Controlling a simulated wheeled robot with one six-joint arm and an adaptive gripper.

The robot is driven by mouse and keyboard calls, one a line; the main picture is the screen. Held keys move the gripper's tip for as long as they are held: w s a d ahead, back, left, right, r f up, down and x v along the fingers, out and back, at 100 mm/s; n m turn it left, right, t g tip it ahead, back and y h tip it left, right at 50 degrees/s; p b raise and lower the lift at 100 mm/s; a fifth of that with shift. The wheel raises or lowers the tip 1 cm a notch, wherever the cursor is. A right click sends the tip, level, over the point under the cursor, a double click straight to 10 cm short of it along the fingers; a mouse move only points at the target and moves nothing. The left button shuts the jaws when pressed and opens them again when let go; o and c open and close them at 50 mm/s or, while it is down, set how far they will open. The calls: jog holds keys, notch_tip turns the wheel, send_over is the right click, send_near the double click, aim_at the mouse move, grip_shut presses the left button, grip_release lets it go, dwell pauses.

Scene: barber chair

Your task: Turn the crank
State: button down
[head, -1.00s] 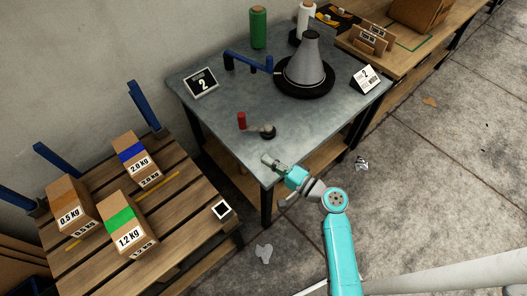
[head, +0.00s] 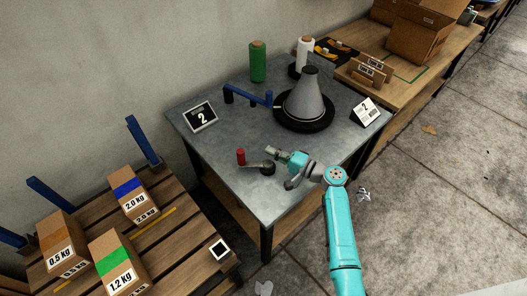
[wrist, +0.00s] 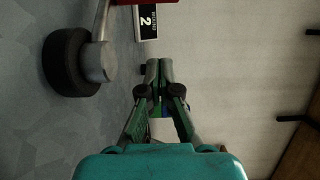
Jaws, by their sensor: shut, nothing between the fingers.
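The crank has a grey metal arm (head: 257,164) on a dark round hub (head: 268,168) and an upright red handle (head: 241,156) at its left end. It stands near the front edge of the metal table (head: 215,152). In the wrist view the hub (wrist: 66,62) and grey arm (wrist: 99,60) show at upper left, and part of the red handle (wrist: 150,2) shows at the top edge. My gripper (head: 270,150) is above the table, just behind and right of the crank, apart from the handle. In the wrist view its fingers (wrist: 159,66) are together and empty.
A grey cone (head: 305,97) on a black disc stands behind my gripper, with a blue bracket (head: 247,95) to its left. A sign (head: 201,117) stands at the table's left and a card (head: 367,111) at its right. A pallet (head: 165,235) with weighted boxes is at lower left.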

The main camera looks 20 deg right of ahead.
jog(key=x, duration=0.8)
jog(key=shift+w+a, duration=0.15)
jog(key=shift+a, duration=0.05)
jog(key=shift+a+f, duration=0.1)
jog(key=shift+a, duration=0.2)
jog(key=shift+s+a, duration=0.45)
jog(key=shift+s, duration=0.35)
jog(key=shift+s+a, duration=0.45)
jog(key=shift+s, duration=0.35)
